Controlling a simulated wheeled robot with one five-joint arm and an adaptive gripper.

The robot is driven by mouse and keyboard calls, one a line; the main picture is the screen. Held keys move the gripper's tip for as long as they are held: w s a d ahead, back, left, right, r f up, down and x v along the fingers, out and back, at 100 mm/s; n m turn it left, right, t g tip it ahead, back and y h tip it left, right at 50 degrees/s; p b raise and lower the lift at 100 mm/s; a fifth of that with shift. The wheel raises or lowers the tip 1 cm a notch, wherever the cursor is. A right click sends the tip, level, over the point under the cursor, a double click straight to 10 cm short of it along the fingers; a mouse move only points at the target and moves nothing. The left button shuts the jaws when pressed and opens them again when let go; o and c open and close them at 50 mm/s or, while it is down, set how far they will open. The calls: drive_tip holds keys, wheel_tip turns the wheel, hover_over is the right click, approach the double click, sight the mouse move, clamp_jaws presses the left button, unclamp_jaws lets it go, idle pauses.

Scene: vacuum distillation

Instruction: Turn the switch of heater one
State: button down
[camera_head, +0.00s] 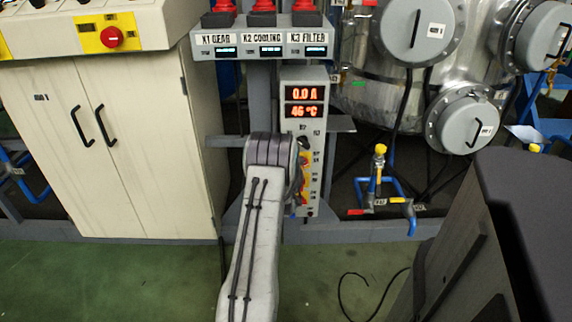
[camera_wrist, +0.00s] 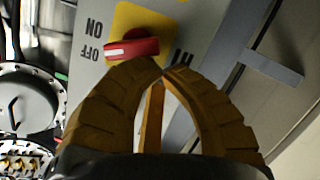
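The heater control box (camera_head: 304,124) is a narrow grey upright panel, with red displays reading 0.0 A and 46 °C. In the wrist view, a red switch handle (camera_wrist: 132,49) sits on a yellow plate (camera_wrist: 150,22) on the grey panel face. ON and OFF are printed beside it, and the handle's free end points toward OFF. A label beside the plate is mostly hidden by my finger. My gripper (camera_wrist: 162,72) has orange fingers with tips together, just beside the handle and not around it. Whether they touch it is unclear. In the head view my arm hides the gripper and part of the panel.
A cream cabinet (camera_head: 70,130) stands left of the box. A switch unit (camera_head: 262,45) with red knobs is above it. A metal vessel (camera_head: 380,105) and a blue pipe valve (camera_head: 383,185) are on the right.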

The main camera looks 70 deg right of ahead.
wheel_tip(320, 180, down, 4)
drive_tip(key=b, duration=1.2)
drive_tip(key=shift+b, duration=0.35)
drive_tip(key=shift+s+b, duration=0.1)
drive_tip(key=shift+b, duration=0.85)
drive_tip(key=shift+f, duration=0.1)
